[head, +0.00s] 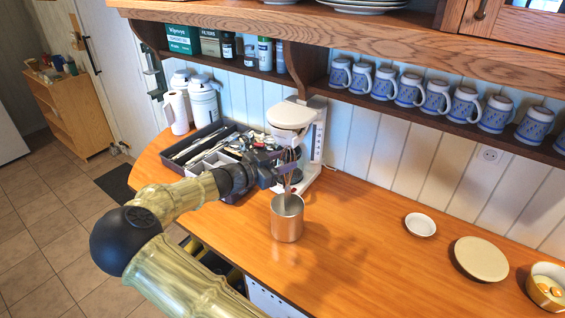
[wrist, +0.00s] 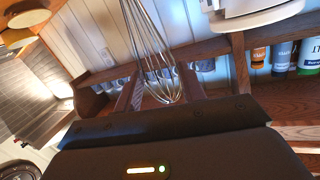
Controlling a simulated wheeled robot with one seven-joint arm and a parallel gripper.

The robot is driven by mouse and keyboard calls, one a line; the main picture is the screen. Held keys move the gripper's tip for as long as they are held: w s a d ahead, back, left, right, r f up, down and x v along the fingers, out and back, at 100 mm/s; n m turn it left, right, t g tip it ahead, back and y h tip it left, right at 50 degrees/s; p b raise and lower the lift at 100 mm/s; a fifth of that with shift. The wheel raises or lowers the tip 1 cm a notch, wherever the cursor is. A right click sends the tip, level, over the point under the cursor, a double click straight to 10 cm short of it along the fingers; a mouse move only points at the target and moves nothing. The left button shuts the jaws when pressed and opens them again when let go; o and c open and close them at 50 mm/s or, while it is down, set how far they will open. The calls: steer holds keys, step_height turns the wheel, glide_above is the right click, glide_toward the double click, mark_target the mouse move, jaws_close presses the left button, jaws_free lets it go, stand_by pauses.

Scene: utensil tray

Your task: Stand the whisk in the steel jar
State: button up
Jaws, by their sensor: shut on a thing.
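The steel jar (head: 287,226) stands upright on the wooden counter, its mouth facing up. My gripper (head: 284,174) is above the jar and shut on the whisk (head: 289,157). The whisk is close to upright, wire end up and handle down. Its lower end overlaps the jar's mouth in the head view; how deep it reaches inside I cannot tell. In the wrist view the wire loops of the whisk (wrist: 160,70) show beyond my gripper's dark body.
A dark utensil tray (head: 171,163) lies left of a white coffee machine (head: 311,140), both behind my gripper. A small white dish (head: 420,225), a round beige plate (head: 481,259) and a bowl (head: 547,284) are to the right. Counter between jar and dish is clear. Mugs (head: 410,89) line a shelf above.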

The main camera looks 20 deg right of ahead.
steer(key=shift+f+b, duration=2.2)
steer(key=shift+b, duration=0.35)
steer(key=o, duration=1.2)
steer(key=b+v, duration=0.4)
steer(key=v, duration=1.3)
steer(key=shift+s+a+r+b, duration=0.1)
steer(key=shift+s+r+b, duration=0.05)
steer(key=shift+b, duration=0.2)
